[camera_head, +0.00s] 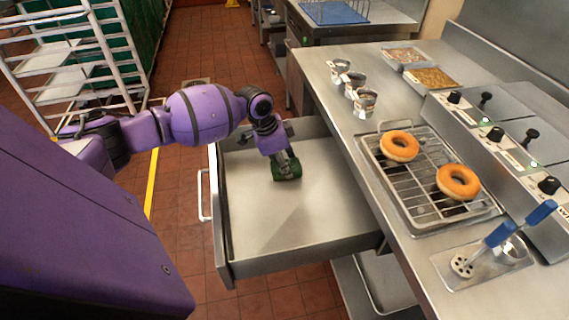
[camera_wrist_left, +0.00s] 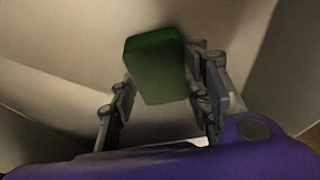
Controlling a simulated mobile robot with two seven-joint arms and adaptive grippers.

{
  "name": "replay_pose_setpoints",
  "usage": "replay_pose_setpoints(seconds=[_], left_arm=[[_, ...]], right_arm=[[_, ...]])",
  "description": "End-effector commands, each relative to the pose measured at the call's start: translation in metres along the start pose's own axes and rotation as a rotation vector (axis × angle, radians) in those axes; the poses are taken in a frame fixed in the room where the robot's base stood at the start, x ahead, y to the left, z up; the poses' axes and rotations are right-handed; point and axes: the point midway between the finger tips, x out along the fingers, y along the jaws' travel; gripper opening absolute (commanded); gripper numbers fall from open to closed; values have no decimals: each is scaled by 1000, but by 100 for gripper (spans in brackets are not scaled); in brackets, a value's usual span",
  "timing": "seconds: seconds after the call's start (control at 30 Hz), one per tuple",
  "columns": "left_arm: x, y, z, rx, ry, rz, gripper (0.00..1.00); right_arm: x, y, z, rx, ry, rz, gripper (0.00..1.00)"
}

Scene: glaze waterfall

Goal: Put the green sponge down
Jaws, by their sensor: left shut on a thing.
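The green sponge (camera_head: 287,171) is in my left gripper (camera_head: 283,160), over the inside of the open steel drawer (camera_head: 290,225), toward its far end. In the left wrist view the sponge (camera_wrist_left: 158,68) sits between the two fingers of my left gripper (camera_wrist_left: 160,85), which is shut on it. I cannot tell whether the sponge touches the drawer floor. My right gripper is not in view.
The drawer floor nearer to me is bare. The steel counter (camera_head: 340,110) to the right holds a wire rack (camera_head: 425,205) with two doughnuts (camera_head: 400,145), small metal cups (camera_head: 365,103) and topping trays (camera_head: 432,78). A white rack trolley (camera_head: 65,60) stands at the left.

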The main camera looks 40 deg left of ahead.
Motion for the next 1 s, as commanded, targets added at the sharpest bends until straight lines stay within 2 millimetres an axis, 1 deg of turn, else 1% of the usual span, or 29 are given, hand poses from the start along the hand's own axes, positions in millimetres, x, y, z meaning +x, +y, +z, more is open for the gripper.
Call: replay_pose_setpoints(seconds=[0.23,0.27,0.3,0.4,0.67,0.77,0.87,1.0], left_arm=[[3,0,1,-1,0,1,20],[2,0,1,0,0,1,46],[2,0,1,0,0,1,52],[2,0,1,0,0,0,63],[2,0,1,0,0,0,63],[-2,0,0,1,0,-1,63],[-13,-1,0,1,-1,-1,63],[-42,-1,0,1,0,-4,63]], right_arm=[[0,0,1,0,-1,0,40],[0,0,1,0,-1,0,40],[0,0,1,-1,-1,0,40],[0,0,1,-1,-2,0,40],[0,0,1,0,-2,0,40],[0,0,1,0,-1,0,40],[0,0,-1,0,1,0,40],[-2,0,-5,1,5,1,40]])
